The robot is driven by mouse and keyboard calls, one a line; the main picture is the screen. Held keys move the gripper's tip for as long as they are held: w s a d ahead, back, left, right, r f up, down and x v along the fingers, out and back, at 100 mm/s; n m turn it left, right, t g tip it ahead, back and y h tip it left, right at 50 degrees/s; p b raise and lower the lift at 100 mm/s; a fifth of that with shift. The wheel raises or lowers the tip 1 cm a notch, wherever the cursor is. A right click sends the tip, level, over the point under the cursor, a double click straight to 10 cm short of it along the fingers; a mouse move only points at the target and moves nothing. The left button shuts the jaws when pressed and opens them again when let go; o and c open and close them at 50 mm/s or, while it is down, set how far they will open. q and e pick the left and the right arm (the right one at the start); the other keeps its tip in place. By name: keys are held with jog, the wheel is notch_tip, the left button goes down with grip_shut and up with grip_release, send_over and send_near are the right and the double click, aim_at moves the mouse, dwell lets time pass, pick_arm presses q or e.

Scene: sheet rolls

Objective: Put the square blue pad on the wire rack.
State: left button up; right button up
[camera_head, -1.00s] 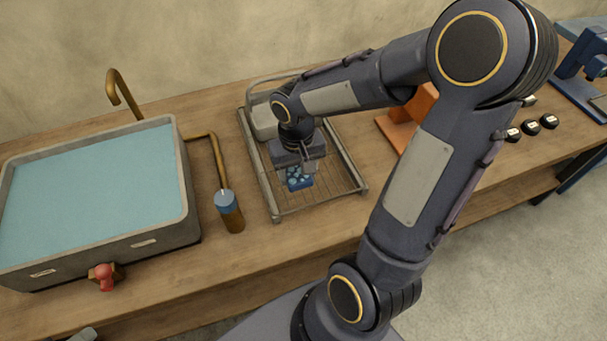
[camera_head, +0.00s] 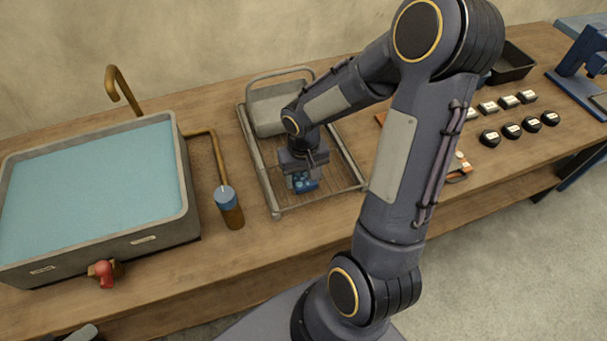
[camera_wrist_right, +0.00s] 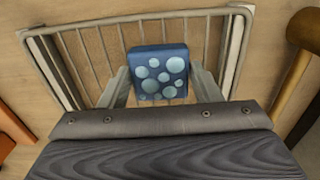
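The square blue pad (camera_head: 307,185), with pale round spots, is at my right gripper (camera_head: 303,178) in the head view. In the right wrist view the pad (camera_wrist_right: 158,75) sits between the two fingers of the gripper (camera_wrist_right: 159,82), which are closed against its sides. The wire rack (camera_head: 270,188) lies under the gripper and pad, with its grey rim and bars also showing in the right wrist view (camera_wrist_right: 80,62). The pad is over the rack's front part; I cannot tell whether it touches the wires.
Several black and white pieces (camera_head: 512,131) lie to the right, beyond my right arm.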

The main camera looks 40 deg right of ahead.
aim_at(303, 179)
jog(key=o, duration=0.4)
jog(key=shift+c, duration=0.2)
jog(key=shift+r, duration=0.1)
notch_tip(303, 179, up, 12)
jog(key=p, duration=0.1)
jog(key=s+a+r+n+t+y, duration=0.1)
jog(key=s+a+r+t+y, duration=0.2)
jog(key=s+a, duration=0.6)
jog(key=s+r+t, duration=0.2)
jog(key=s, duration=0.1)
jog(key=shift+s+a+n+t+y, duration=0.2)
jog(key=shift+s+n+t+y, duration=0.1)
jog(key=shift+n+y, duration=0.1)
jog(key=shift+r, duration=0.1)
